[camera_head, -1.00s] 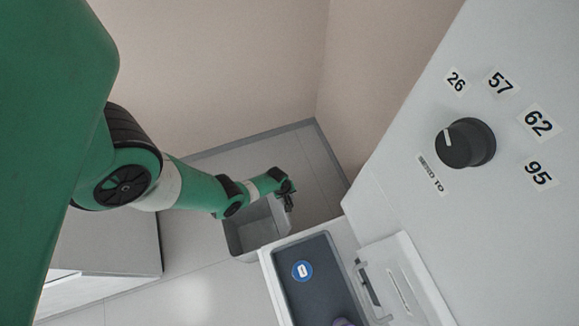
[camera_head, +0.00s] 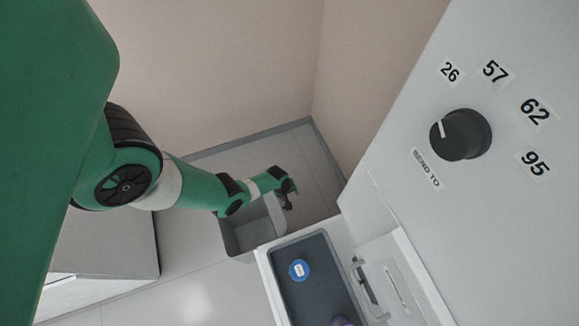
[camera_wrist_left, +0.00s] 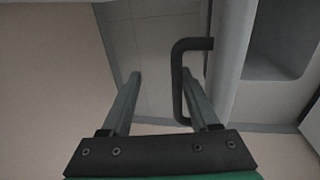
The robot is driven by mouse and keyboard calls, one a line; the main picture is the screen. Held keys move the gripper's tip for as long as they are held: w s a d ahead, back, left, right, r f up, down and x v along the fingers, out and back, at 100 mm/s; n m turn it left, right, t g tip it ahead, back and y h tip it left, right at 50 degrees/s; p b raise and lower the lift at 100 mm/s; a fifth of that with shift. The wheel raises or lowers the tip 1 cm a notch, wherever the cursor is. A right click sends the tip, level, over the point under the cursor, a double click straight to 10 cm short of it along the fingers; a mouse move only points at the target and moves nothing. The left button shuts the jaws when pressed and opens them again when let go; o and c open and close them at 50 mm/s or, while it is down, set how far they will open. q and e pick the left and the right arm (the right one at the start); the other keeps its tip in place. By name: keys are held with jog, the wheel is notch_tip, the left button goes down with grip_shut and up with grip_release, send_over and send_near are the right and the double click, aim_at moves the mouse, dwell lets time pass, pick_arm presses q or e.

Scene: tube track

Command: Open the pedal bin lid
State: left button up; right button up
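A grey bin (camera_head: 228,238) stands on the floor beside the white unit in the head view. Its hollow inside shows from above, and no separate lid can be made out. My left gripper (camera_head: 290,197) is at the bin's far right rim. In the left wrist view the gripper (camera_wrist_left: 160,75) is open, its two fingers apart. A dark bent bar handle (camera_wrist_left: 178,82) lies between the fingers, close beside the right one. Whether they touch I cannot tell. The handle's ends meet a pale rounded edge (camera_wrist_left: 232,60), with a grey hollow to its right. My right gripper is not in view.
A white unit with a black knob (camera_head: 461,134) and number labels is at the right. A dark tray (camera_head: 318,270) holding a blue disc (camera_head: 299,270) lies next to the bin. A grey cabinet (camera_head: 110,245) stands at left. Walls meet behind the bin.

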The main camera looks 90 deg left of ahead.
pick_arm(q)
jog(key=shift+w+a+r, duration=0.15)
jog(key=shift+w+a, duration=0.05)
jog(key=shift+w, duration=0.1)
notch_tip(320, 180, up, 11)
jog(key=s+d+p, duration=0.1)
jog(key=s+p, duration=0.1)
jog(key=p, duration=0.6)
jog(key=shift+s, duration=0.35)
